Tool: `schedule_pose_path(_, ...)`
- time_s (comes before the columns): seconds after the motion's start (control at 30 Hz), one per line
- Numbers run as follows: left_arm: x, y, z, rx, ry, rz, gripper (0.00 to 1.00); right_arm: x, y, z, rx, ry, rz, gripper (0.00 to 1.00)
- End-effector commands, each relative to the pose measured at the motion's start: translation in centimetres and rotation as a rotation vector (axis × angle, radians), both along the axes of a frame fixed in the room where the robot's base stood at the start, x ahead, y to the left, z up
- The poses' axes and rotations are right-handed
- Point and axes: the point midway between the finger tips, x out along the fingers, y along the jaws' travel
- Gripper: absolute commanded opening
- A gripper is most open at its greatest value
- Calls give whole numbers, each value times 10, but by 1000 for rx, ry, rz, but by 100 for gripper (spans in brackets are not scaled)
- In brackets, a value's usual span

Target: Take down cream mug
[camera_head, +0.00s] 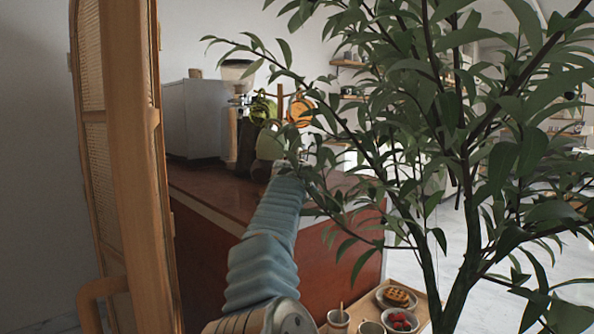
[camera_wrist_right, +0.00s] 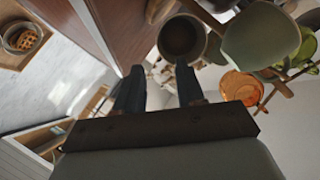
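A pale cream-green mug (camera_head: 270,145) hangs low on a wooden mug tree (camera_head: 281,100) on the cart. A pale mug (camera_wrist_right: 258,38) also shows large at the upper right of the right wrist view. Beside it a dim greyish mug (camera_wrist_right: 182,40) faces me with its open mouth; in this shade I cannot tell which of the two is cream. My right gripper (camera_wrist_right: 158,84) is open and empty, its fingertips just short of the greyish mug. In the head view its arm reaches to the mug tree, and the fingers are not clear. My left gripper is not in view.
A green mug (camera_head: 262,108) and an orange mug (camera_head: 300,111) hang close by on the tree. A grey coffee machine (camera_head: 195,118) stands left on the brown cart (camera_head: 205,190). A leafy plant (camera_head: 430,130) covers the right. A wooden tray (camera_head: 372,302) holds food and cups below.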

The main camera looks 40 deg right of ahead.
Motion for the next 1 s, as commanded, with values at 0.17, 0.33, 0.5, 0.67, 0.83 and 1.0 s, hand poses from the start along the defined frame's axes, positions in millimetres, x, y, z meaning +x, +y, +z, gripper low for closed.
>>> schedule_pose_path(0.17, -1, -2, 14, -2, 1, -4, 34, 25, -27, -8, -2, 3, -5, 38)
schedule_pose_path(0.33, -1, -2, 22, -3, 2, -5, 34, 44, -43, -16, -2, 3, -3, 38)
schedule_pose_path(0.5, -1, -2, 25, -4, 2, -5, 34, 51, -51, -20, -1, 3, -2, 38)
schedule_pose_path(0.67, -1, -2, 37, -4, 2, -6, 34, 64, -67, -21, -3, 4, -4, 38)
schedule_pose_path(0.83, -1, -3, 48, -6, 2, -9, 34, 79, -83, -27, -3, 5, -3, 38)
schedule_pose_path(1.0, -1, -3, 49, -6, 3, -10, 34, 85, -86, -32, 1, 2, 0, 38)
